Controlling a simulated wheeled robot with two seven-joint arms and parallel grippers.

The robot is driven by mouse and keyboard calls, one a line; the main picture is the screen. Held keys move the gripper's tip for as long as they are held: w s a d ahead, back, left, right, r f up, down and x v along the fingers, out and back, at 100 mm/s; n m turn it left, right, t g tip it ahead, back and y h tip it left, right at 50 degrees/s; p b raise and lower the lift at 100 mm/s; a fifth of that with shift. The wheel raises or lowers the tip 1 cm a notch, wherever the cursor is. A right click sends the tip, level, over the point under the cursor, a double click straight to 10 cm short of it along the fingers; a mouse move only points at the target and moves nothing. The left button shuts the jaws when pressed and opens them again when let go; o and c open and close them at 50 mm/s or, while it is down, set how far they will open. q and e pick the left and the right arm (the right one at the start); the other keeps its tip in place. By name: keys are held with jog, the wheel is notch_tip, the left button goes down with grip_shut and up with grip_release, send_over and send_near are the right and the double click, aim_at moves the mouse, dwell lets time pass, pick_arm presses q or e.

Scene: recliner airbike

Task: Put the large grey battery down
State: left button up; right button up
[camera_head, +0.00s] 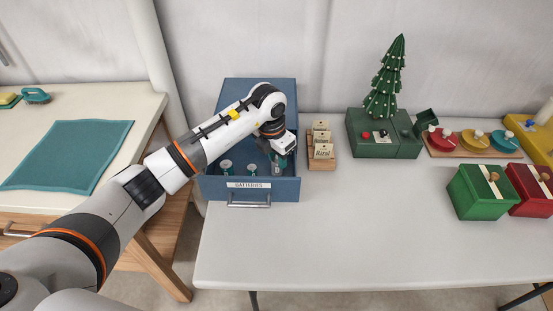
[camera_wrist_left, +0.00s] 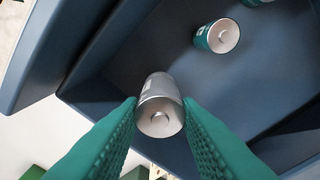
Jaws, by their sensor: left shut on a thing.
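The large grey battery (camera_wrist_left: 160,106) is upright between the green fingers of my left gripper (camera_wrist_left: 160,122) in the left wrist view. The gripper is shut on it, over the inside of the open blue drawer. In the head view the battery (camera_head: 277,168) shows small below my left gripper (camera_head: 278,158), at the right part of the drawer. I cannot tell whether its base touches the drawer floor. The blue drawer (camera_head: 249,183) has a "BATTERIES" label on its front. My right gripper is not in view.
Teal-and-white batteries stand in the drawer, one at the left (camera_head: 226,166) and one in the middle (camera_head: 252,170). A wooden card holder (camera_head: 321,164) stands right of the drawer. A small tree on a green base (camera_head: 372,135) is further right. The front table middle is clear.

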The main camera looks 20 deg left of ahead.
pick_arm(q)
jog(key=shift+f, duration=0.95)
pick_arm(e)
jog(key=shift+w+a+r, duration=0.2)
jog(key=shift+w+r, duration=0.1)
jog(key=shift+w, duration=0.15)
pick_arm(q)
jog(key=shift+f, duration=0.1)
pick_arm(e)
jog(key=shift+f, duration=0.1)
pick_arm(q)
jog(key=o, duration=0.6)
jog(key=shift+f, duration=0.1)
jog(key=o, duration=0.5)
jog(key=shift+c, duration=0.2)
jog(key=shift+r, duration=0.35)
notch_tip(320, 180, up, 12)
jog(key=s+b, duration=0.1)
jog(key=shift+s+a+f+b, duration=0.2)
jog(key=shift+s+a+b, duration=0.15)
jog(key=shift+a, duration=0.1)
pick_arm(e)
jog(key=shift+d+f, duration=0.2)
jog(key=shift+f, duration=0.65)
